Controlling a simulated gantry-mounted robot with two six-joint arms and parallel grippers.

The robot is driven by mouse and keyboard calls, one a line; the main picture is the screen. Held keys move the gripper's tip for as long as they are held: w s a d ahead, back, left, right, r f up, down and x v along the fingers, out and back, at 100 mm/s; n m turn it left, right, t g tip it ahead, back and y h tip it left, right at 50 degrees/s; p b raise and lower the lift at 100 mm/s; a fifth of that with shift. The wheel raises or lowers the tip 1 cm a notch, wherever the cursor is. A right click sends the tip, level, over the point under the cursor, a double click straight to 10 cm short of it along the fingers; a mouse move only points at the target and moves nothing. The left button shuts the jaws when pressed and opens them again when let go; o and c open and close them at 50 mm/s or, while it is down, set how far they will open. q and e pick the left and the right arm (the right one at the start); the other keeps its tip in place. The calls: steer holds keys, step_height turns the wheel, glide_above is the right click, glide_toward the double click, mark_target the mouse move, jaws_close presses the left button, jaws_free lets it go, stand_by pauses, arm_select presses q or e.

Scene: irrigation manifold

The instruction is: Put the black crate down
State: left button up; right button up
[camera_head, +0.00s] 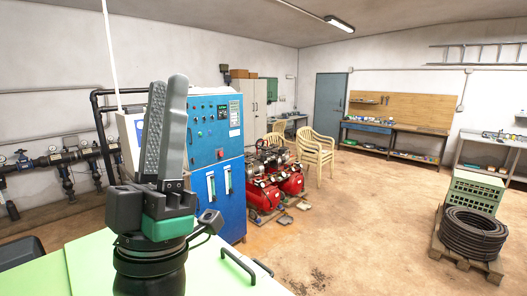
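My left gripper (168,84) stands upright in the left foreground, its fingers pointing up above a pale green surface. One finger shows a textured grey face and the other is smooth; they overlap from this angle, so the gap between them is unclear. I see no object in the fingers. A dark object (20,251) is cut off at the lower left edge; I cannot tell whether it is the black crate. No other black crate is visible. My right gripper is out of view.
The pale green surface (88,262) fills the lower left, with black handles (238,266) at its right edge. A blue control cabinet (216,150) and red compressors (273,190) stand beyond. At right, a green crate (473,192) and black hose coil (470,234) rest near open floor.

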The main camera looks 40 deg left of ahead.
arm_select(q)
steer(key=w+d+f+m+h, duration=0.2)
steer(key=d+m+h, duration=0.3)
steer(key=h, duration=0.3)
steer(key=w+d+f+m+g+h, duration=0.1)
steer(key=d+m+h, duration=0.3)
steer(key=h, duration=0.4)
steer(key=shift+w+d+f+m, duration=0.35)
steer(key=shift+w+f+m, duration=0.15)
steer(key=shift+m, duration=0.3)
steer(key=shift+r, duration=0.15)
step_height(320, 180, up, 11)
steer(key=p, duration=1.1)
steer(key=shift+r+p, duration=0.2)
steer(key=shift+p, duration=0.15)
steer(key=shift+w, duration=0.1)
